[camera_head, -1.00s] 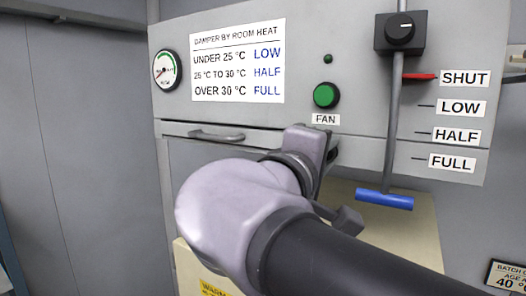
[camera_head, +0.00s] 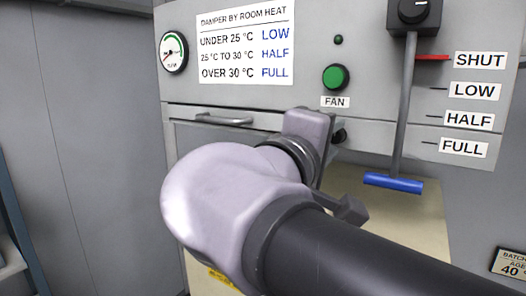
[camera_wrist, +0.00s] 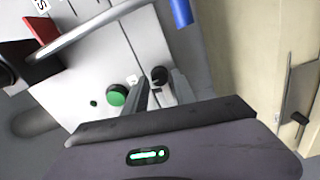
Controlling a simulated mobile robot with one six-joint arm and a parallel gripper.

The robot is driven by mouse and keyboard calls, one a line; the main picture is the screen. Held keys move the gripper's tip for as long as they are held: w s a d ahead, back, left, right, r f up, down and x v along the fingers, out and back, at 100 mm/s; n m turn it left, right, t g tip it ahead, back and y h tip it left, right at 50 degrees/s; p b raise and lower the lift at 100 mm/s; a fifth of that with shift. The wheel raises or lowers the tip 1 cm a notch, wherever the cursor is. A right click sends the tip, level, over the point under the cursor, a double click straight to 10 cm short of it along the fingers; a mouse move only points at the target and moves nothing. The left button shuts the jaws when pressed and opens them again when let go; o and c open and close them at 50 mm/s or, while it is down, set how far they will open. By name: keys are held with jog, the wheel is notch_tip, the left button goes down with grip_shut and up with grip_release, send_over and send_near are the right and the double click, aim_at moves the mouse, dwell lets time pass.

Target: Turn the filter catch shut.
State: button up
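The filter catch, a round black knob, shows in the wrist view (camera_wrist: 160,76) on the grey panel below the green fan button (camera_head: 336,77). In the head view only part of the catch (camera_head: 340,136) shows beside my wrist. My gripper (camera_wrist: 161,84) has two grey fingers standing apart, with the knob seen between their tips. I cannot tell whether they touch it.
The damper lever with its blue grip (camera_head: 394,183) hangs right of my gripper, clear of it. Its scale reads SHUT, LOW, HALF, FULL, with a red mark (camera_head: 432,58) at SHUT. A round gauge (camera_head: 174,53) and a damper notice (camera_head: 245,45) are at upper left.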

jog(key=p+v, duration=0.1)
jog(key=v, duration=1.4)
jog(key=shift+s+p, duration=0.2)
jog(key=shift+p, duration=0.1)
jog(key=shift+a, duration=0.1)
jog(key=s+d+f+m+g+y+b, duration=0.1)
jog(key=d+f+g+b, duration=0.25)
jog(key=f, duration=0.75)
jog(key=s+d+f+m+g+y+b, duration=0.1)
jog(key=d+f+g+b, duration=0.3)
jog(key=f, duration=0.6)
jog(key=s+d+f+m+g+y+b, duration=0.1)
jog(key=d+f+g+y+b, duration=0.3)
jog(key=f, duration=0.7)
jog(key=s+a+f+m+t+y+b, duration=0.1)
jog(key=a+f+m+y+b, duration=0.1)
jog(key=f+m, duration=0.3)
jog(key=s+a+f+m+t+y+b, duration=0.1)
jog(key=a+f+m+y+b, duration=0.2)
jog(key=f, duration=0.9)
jog(key=m+y+b, duration=0.1)
jog(key=m+b, duration=0.1)
jog(key=shift+s+a+f+m+t+y, duration=0.25)
jog(key=shift+s+f+m+t+y, duration=0.05)
jog(key=shift+t, duration=0.05)
